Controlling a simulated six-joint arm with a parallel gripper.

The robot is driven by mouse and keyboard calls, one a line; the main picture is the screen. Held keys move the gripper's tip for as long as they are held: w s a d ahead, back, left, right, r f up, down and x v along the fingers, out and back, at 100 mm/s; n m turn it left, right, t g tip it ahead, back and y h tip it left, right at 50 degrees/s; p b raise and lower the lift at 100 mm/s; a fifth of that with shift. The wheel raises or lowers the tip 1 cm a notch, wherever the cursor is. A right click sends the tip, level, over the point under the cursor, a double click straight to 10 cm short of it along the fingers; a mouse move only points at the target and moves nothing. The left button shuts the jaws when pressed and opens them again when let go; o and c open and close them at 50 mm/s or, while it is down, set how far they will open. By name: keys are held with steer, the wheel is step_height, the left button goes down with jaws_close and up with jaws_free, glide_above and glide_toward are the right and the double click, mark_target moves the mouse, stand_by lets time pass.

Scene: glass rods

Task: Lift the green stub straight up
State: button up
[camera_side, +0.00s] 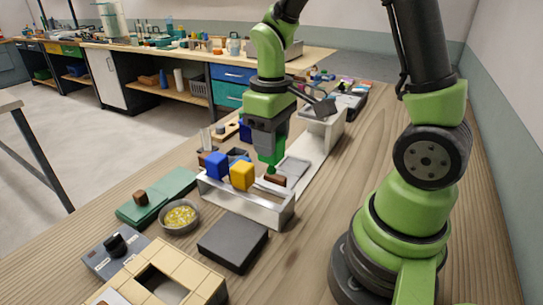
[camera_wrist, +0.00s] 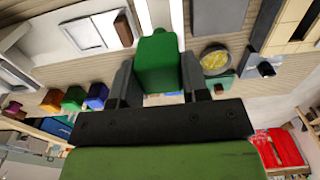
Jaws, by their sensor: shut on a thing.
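The green stub (camera_wrist: 158,62) sits between the two fingers of my gripper (camera_wrist: 159,75) in the wrist view, with a finger against each side. In the side view my gripper (camera_side: 268,143) points down and is shut on the stub (camera_side: 272,157), whose lower part shows below the fingers. The stub is over the far side of a pale metal tray (camera_side: 245,205). Whether its bottom end touches anything is hard to tell in this view.
A dark grey slab (camera_side: 232,243) and a bowl of yellow bits (camera_side: 180,217) are nearer.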

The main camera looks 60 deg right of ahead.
steer(key=shift+r, duration=0.5)
